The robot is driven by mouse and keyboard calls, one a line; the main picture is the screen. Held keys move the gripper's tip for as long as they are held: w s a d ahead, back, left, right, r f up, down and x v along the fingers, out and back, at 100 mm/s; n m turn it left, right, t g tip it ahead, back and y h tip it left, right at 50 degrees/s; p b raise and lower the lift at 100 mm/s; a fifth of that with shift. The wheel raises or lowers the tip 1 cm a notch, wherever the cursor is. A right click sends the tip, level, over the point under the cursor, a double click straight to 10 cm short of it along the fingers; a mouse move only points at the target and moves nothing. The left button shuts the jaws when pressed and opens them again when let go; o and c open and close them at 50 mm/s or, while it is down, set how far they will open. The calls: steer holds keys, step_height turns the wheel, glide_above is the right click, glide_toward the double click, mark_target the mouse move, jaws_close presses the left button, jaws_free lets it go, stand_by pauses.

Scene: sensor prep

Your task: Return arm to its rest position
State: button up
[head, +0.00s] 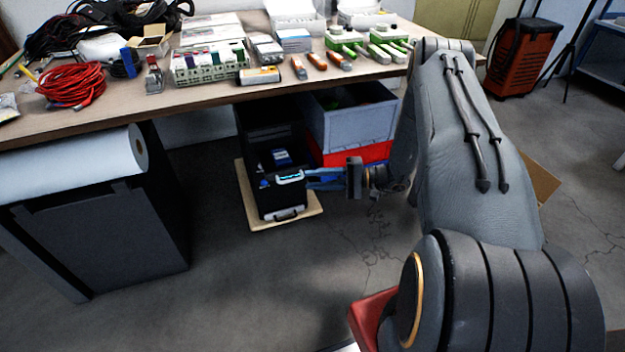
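My arm reaches from the lower right, across the front of the workbench, and down to the left. My gripper (311,180) is below the bench top, with its blue fingers pointing left. The fingers look apart, with nothing seen between them, though they are small here. The tips are just right of a black open-topped case (262,199), close to its upper edge. A small pale blue and white item (290,177) shows at the case, just beyond the tips. I cannot tell whether they touch it.
The workbench (215,95) holds cables, terminal blocks and tools. The case stands on a wooden board (243,190). Behind my gripper are a grey bin (350,125) and a red bin (374,153). A dark cabinet with a white roll (70,165) is at left. Open floor lies in front.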

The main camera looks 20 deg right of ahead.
steer(key=s+a+r+n+g+h, duration=0.1)
steer(key=s+a+r+n+g, duration=0.2)
steer(key=a+r+g, duration=0.5)
steer(key=s+a+r+n+g+h, duration=0.1)
steer(key=s+a+r+n+h, duration=0.1)
steer(key=s+a+r+h, duration=0.5)
steer(key=s+a+r+n+g+h, duration=0.2)
steer(key=s+a+r, duration=0.2)
steer(key=s+r, duration=0.65)
steer(key=s+d+r+n+t+h, duration=0.1)
steer(key=s+r+n+t+h, duration=0.15)
steer(key=s, duration=0.35)
steer(key=s+d+r+n+t+h, duration=0.1)
steer(key=s+d+r+t+h, duration=0.15)
steer(key=s, duration=0.35)
steer(key=d+r+m+p, duration=0.4)
steer(key=d+r+p, duration=0.5)
steer(key=p, duration=1.1)
step_height(320, 180, up, 4)
steer(key=shift+f+h, duration=0.25)
steer(key=shift+h, duration=0.15)
